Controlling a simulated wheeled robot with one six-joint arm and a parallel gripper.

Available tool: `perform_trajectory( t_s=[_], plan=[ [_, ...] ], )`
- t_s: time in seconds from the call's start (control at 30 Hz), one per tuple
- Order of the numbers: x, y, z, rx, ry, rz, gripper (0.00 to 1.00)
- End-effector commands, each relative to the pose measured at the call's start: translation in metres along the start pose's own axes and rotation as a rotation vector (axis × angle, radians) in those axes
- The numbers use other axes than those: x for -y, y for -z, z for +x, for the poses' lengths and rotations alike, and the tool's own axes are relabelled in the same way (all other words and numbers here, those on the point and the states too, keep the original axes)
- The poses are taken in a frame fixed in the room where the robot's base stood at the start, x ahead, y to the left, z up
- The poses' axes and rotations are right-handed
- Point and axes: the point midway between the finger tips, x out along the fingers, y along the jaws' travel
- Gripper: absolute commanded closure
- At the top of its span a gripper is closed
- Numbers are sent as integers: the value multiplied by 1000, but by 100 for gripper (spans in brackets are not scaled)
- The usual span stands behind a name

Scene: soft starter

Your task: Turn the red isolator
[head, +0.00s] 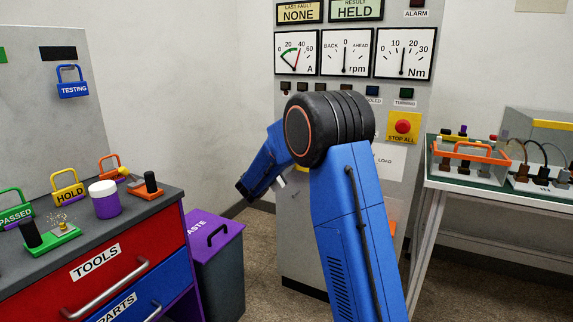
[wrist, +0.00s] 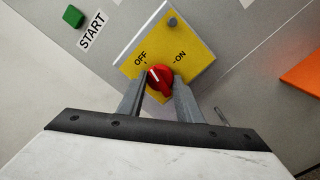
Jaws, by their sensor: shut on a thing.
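The red isolator (wrist: 157,80) is a round red knob with a white pointer line, on a yellow plate (wrist: 190,51) marked OFF and ON in the wrist view. Its white line points toward the OFF side. My gripper (wrist: 160,84) has one grey finger on each side of the knob and is shut on it. In the head view my blue arm reaches toward the grey panel (head: 306,229), and its links hide the isolator and the gripper's fingertips.
A green START button (wrist: 73,16) is beside the yellow plate, and an orange part (wrist: 302,72) is at the right. In the head view, a red STOP ALL button (head: 403,127) is on the panel. A tool cabinet (head: 110,262) and purple waste bin (head: 212,240) stand left; a bench (head: 500,190) stands right.

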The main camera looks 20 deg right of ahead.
Motion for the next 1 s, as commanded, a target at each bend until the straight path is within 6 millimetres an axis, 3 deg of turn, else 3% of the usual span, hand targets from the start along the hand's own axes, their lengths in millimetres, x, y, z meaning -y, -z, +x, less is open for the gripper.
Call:
perform_trajectory(
  t_s=[0.43, 1.0],
  plan=[
    [2, 2, -1, -3, 1, -250, 90],
    [2, 2, -1, -4, 2, -296, 90]
  ],
)
